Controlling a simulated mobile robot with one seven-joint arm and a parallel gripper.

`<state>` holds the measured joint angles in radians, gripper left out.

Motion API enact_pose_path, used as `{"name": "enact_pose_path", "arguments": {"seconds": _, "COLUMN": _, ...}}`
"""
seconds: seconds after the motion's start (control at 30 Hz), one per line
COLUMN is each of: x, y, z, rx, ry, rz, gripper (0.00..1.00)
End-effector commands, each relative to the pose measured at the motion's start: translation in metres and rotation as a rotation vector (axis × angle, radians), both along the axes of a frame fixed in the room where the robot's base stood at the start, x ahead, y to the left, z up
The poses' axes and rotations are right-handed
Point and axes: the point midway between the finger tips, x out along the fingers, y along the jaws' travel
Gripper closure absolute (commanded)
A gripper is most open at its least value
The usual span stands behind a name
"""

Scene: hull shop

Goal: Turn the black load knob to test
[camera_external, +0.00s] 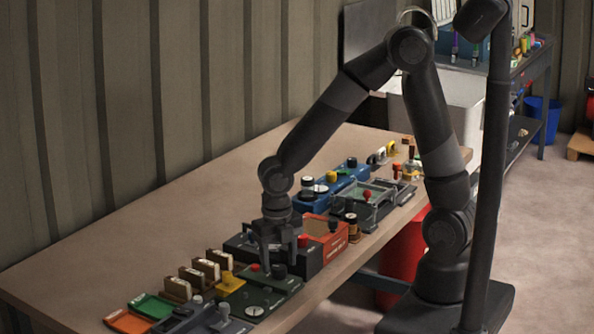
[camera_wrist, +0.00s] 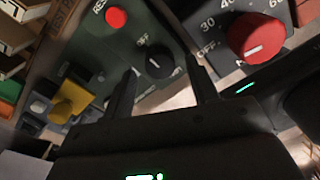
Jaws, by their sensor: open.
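The black load knob (camera_wrist: 158,60) sits on a dark green panel (camera_wrist: 120,45) in the wrist view, with "OFF" printed beside it and a white mark on its top. In the external view the knob (camera_external: 279,271) shows on the green panel (camera_external: 262,291) just below my gripper (camera_external: 276,257). My gripper, also in the wrist view (camera_wrist: 160,78), is open, with one finger on each side of the knob in the picture. I see no contact with the knob. Part of the lettering near the fingers is hidden or too blurred to read.
A red button (camera_wrist: 116,18) is on the same panel. A red dial (camera_wrist: 256,38) with numbers stands close on the right in the wrist view. Bare bench (camera_external: 130,240) lies along the wall.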

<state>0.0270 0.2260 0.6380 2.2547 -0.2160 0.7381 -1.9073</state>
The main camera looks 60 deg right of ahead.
Motion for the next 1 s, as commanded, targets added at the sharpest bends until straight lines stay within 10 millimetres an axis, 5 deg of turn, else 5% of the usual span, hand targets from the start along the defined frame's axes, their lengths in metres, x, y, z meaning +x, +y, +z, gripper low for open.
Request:
{"name": "enact_pose_path", "arguments": {"seconds": 0.2, "x": 0.000, "y": 0.000, "z": -0.019, "rx": 0.000, "ry": 0.000, "rz": 0.001, "gripper": 0.46}}
{"name": "enact_pose_path", "arguments": {"seconds": 0.53, "x": 0.000, "y": 0.000, "z": -0.022, "rx": 0.000, "ry": -0.001, "rz": 0.000, "gripper": 0.46}}
{"name": "enact_pose_path", "arguments": {"seconds": 1.0, "x": 0.000, "y": 0.000, "z": -0.022, "rx": 0.000, "ry": -0.001, "rz": 0.000, "gripper": 0.84}}
